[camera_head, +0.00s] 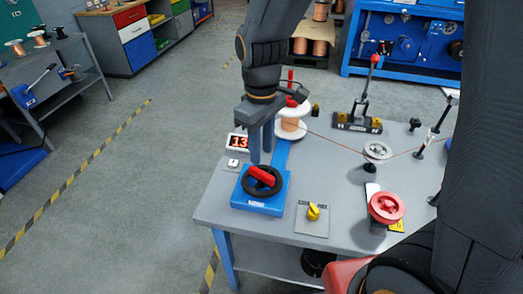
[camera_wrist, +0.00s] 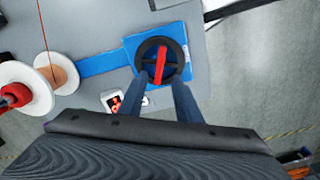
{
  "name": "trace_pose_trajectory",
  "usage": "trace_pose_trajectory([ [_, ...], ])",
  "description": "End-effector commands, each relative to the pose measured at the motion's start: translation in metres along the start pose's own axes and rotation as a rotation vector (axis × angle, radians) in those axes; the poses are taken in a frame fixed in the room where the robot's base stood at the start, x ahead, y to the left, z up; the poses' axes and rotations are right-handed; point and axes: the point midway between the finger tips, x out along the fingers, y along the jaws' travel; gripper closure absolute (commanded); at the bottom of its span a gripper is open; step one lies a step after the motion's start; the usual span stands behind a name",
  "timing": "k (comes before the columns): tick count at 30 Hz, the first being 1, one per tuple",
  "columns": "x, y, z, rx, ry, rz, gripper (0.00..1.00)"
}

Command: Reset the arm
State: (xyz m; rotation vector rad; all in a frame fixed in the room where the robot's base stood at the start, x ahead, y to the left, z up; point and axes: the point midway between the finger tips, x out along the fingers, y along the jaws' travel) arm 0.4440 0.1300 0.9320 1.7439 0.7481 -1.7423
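My gripper (camera_head: 260,150) points down over a blue base (camera_head: 268,208) at the left end of the grey table (camera_head: 325,222). On the base sits a black round handwheel (camera_head: 250,187) with a red bar (camera_head: 262,176). In the wrist view my gripper (camera_wrist: 160,84) has its two fingers apart, one on each side of the lower end of the red bar (camera_wrist: 162,62). I cannot tell whether the fingers touch the bar or the wheel.
A copper wire spool (camera_head: 291,124) stands just behind my gripper, beside a "13" display (camera_head: 238,142). A yellow knob (camera_head: 313,212), a red pulley (camera_head: 387,207), a grey pulley (camera_head: 377,151) and an upright lever (camera_head: 364,92) stand to the right.

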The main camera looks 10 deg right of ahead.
Motion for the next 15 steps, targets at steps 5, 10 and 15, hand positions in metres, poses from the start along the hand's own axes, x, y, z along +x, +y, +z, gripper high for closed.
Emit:
trace_pose_trajectory([
  [5,0.0,0.0,0.0,0.0,0.0,0.0,0.69],
  [10,0.0,0.003,0.005,0.023,0.001,0.001,0.69],
  [15,-0.001,0.022,0.053,0.28,0.017,0.009,0.69],
])
